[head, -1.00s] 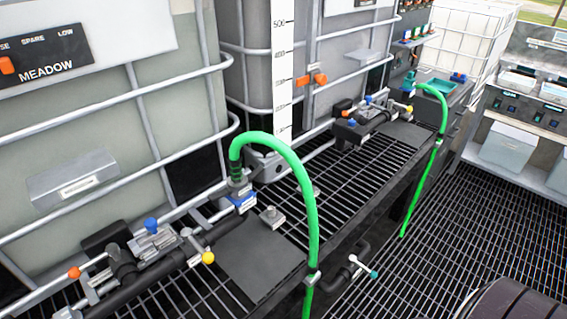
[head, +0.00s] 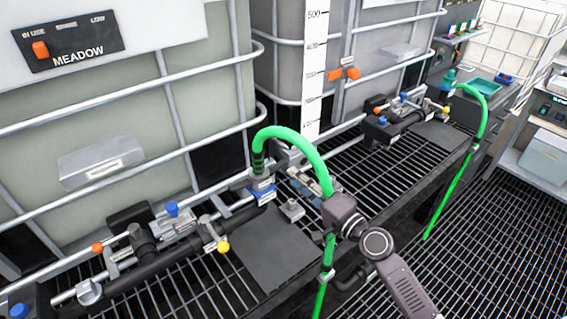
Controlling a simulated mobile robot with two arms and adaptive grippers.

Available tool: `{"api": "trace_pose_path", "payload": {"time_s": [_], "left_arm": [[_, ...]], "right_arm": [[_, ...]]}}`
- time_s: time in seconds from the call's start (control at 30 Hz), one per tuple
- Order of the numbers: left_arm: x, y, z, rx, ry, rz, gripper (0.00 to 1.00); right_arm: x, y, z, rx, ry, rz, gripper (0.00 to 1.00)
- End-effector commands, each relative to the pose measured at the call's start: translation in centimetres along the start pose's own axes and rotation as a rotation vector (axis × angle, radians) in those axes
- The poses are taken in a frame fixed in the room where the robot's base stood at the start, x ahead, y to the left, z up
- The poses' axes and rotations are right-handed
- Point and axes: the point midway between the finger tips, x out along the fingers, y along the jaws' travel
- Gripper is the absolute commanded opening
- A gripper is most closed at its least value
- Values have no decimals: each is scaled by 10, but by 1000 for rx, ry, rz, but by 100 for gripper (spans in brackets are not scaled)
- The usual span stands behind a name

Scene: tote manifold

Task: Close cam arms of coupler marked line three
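A near green hose (head: 297,139) arches up and comes down into a grey coupler (head: 261,180) with a blue band, beside the Meadow tank. A second green hose (head: 482,105) ends at a teal coupler (head: 449,78) farther back. I cannot read a line three mark on either, and the cam arms are too small to judge. My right gripper (head: 297,181) is just right of the near coupler, apart from it as far as I can see. The hose partly covers it, so its opening is unclear. My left gripper is not in view.
Black pipes with a blue knob (head: 172,209) and a yellow knob (head: 223,247) run left of the coupler. A dark plate (head: 272,255) lies on the grating in front. A small grey fitting (head: 292,210) stands close to my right gripper. Tank cage bars rise behind.

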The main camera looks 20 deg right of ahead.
Motion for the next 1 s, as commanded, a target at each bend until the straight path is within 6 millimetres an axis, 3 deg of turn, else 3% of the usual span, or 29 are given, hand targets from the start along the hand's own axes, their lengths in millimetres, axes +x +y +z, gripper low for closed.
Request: {"api": "trace_pose_path", "payload": {"time_s": [0.17,0.6,1.0], "left_arm": [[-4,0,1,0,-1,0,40],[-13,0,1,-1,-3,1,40],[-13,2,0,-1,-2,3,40]], "right_arm": [[12,-2,-8,23,19,-8,25],[71,-2,-7,21,16,-7,25],[79,-1,-7,18,15,-6,25]]}}
